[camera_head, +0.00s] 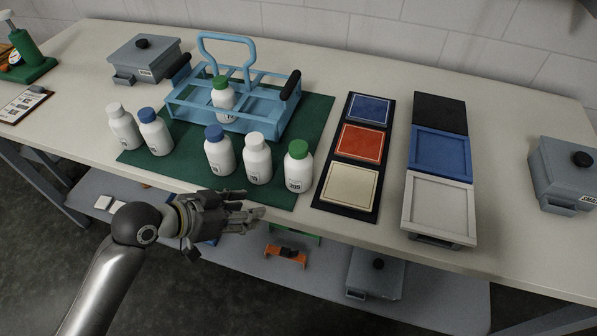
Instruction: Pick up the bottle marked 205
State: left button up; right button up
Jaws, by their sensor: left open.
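Several white bottles with coloured caps stand upright on a dark green mat (320,128). At the left are a white-capped bottle (124,128) and a blue-capped one (155,134). In front of the rack are a blue-capped bottle (219,152), a white-capped bottle (257,160) and a green-capped bottle (298,168). Another green-capped bottle (224,100) stands in the light blue rack (190,112). The labels are too small to read surely, so I cannot tell which is 205. My left gripper (250,214) is open and empty at the table's front edge, below the front bottles.
Right of the mat lie a panel with blue, red and cream squares (385,100) and a stack of black, blue and white trays (468,190). Grey lidded boxes stand at the back left (140,62) and far right (565,180). A lower shelf (440,290) holds more items.

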aim_at(294, 148)
pick_arm(q)
jog(key=w+d+r+m+h, duration=0.1)
jog(key=w+r+m+h, duration=0.25)
jog(key=r, duration=0.95)
jog(key=shift+h, duration=0.35)
jog(key=p+x, duration=0.1)
jog(key=x, duration=0.2)
jog(key=p+x, duration=0.1)
jog(key=x, duration=0.3)
jog(key=p+x, duration=0.2)
jog(key=x, duration=0.1)
jog(key=shift+w+d+r, duration=0.15)
jog(key=shift+w+d, duration=0.1)
jog(key=shift+w, duration=0.2)
jog(key=shift+w+d, duration=0.1)
jog(key=shift+d, duration=0.1)
jog(key=shift+f, duration=0.25)
pick_arm(e)
jog(key=r, duration=0.2)
jog(key=d+r, duration=0.1)
jog(key=r, duration=0.1)
jog(key=shift+s, duration=0.2)
pick_arm(q)
jog(key=shift+a, duration=0.1)
jog(key=shift+c, duration=0.4)
grip_shut()
pick_arm(e)
jog(key=shift+d, duration=0.1)
